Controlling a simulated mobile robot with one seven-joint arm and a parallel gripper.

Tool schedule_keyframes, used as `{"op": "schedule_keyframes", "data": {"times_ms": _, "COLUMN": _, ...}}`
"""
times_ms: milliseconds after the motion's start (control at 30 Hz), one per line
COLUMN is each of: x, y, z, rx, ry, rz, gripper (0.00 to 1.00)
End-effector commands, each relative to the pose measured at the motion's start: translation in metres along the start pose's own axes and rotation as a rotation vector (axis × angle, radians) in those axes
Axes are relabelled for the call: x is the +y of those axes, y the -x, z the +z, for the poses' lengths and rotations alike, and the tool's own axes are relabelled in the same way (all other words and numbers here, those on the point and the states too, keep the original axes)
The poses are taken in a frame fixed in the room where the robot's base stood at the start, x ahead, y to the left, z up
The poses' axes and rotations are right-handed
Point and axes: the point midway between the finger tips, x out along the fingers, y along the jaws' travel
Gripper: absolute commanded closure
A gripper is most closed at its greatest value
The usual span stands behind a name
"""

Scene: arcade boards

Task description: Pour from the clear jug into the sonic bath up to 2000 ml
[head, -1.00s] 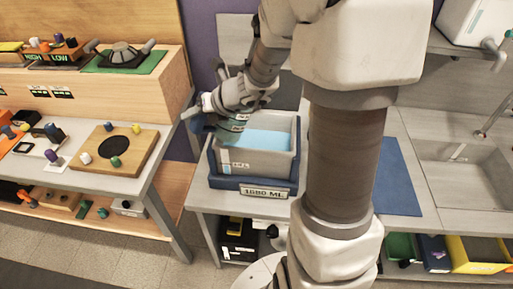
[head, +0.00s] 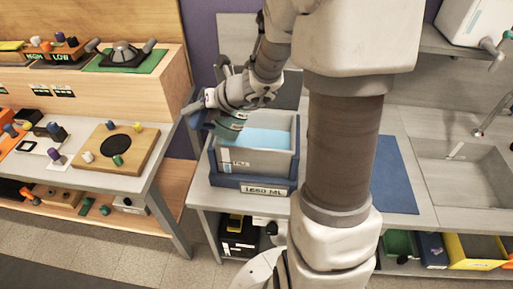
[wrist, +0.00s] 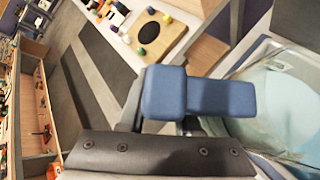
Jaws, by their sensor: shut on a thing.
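The sonic bath (head: 268,166) is a grey tub in a blue frame on the counter, with light blue liquid inside. The sign on its front (head: 263,190) reads about 1650 ML; the third digit is hard to read. My gripper (head: 207,108) is shut on the clear jug (head: 231,126) and holds it tilted above the bath's left back side. In the wrist view, my gripper's blue fingers (wrist: 197,92) are beside the see-through jug (wrist: 262,92), with pale blue liquid showing through it. The jug's lip and any stream are hidden or too small to tell.
A blue mat (head: 397,175) lies on the counter right of the bath, partly behind my arm. A sink (head: 465,165) is farther right. On the left, a table holds a wooden board (head: 118,147) with coloured pegs. A floor gap separates this table from the counter.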

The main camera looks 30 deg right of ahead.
Motion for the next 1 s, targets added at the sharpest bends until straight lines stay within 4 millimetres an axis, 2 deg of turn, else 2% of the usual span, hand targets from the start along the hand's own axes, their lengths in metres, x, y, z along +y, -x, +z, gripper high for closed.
{"op": "schedule_keyframes", "data": {"times_ms": 1000, "x": 0.0016, "y": 0.0073, "z": 0.0085, "rx": -0.003, "ry": -0.090, "rz": 0.093, "gripper": 1.00}}
